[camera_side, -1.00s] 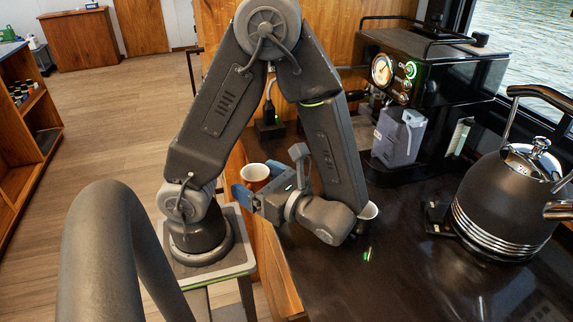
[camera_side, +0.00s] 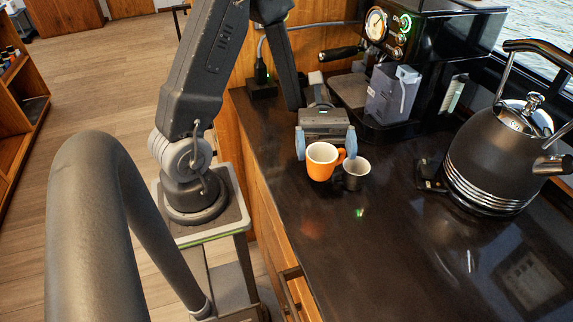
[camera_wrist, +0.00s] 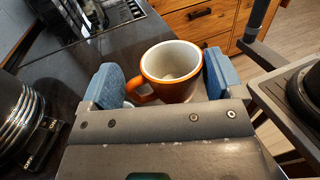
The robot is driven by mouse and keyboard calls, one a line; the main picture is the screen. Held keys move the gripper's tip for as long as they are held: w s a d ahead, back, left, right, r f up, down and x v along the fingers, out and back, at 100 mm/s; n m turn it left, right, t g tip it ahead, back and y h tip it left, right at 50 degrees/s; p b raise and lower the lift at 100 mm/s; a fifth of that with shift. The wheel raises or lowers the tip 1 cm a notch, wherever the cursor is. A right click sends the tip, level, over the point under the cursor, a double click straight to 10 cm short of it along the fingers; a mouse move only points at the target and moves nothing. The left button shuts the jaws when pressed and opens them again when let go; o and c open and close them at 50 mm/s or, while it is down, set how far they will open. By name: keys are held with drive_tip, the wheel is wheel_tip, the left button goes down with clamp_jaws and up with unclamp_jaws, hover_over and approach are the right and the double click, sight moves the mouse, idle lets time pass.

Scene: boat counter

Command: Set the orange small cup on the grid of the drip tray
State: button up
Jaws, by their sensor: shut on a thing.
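The orange small cup (camera_side: 321,162), white inside, is upright between the blue fingers of my gripper (camera_side: 326,145) in the side view. My gripper is shut on it. In the wrist view the cup (camera_wrist: 172,88) sits between the two blue pads, with its handle toward the left pad. In the side view it appears over the near part of the dark counter; I cannot tell whether its base touches the counter. The drip tray (camera_side: 350,90) is at the foot of the coffee machine, behind my gripper; it also shows at the top of the wrist view (camera_wrist: 95,17).
A dark grey cup (camera_side: 356,175) stands close to the right of the orange cup. The black coffee machine (camera_side: 440,50) holds a grey container (camera_side: 392,93) at its front. A black kettle (camera_side: 500,158) stands at the right. The front counter (camera_side: 400,260) is clear.

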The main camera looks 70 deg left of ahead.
drive_tip(key=w+a+r+n+t+y, duration=0.1)
drive_tip(key=w+a+r+n+t, duration=0.1)
drive_tip(key=w+a+n+t, duration=0.9)
drive_tip(key=s+a+n+t+y, duration=0.2)
drive_tip(key=a+n+t+y, duration=0.4)
drive_tip(key=a+t+y, duration=0.4)
drive_tip(key=a+f+t, duration=0.1)
drive_tip(key=a, duration=0.5)
drive_tip(key=shift+a+n+t, duration=0.15)
drive_tip(key=shift+n+t, duration=0.15)
drive_tip(key=shift+s, duration=0.1)
drive_tip(key=shift+w+f, duration=0.15)
drive_tip(key=shift+w, duration=1.3)
drive_tip(key=shift+w+f, duration=0.2)
drive_tip(key=shift+w, duration=1.2)
drive_tip(key=shift+w+f, duration=0.15)
drive_tip(key=shift+w, duration=4.45)
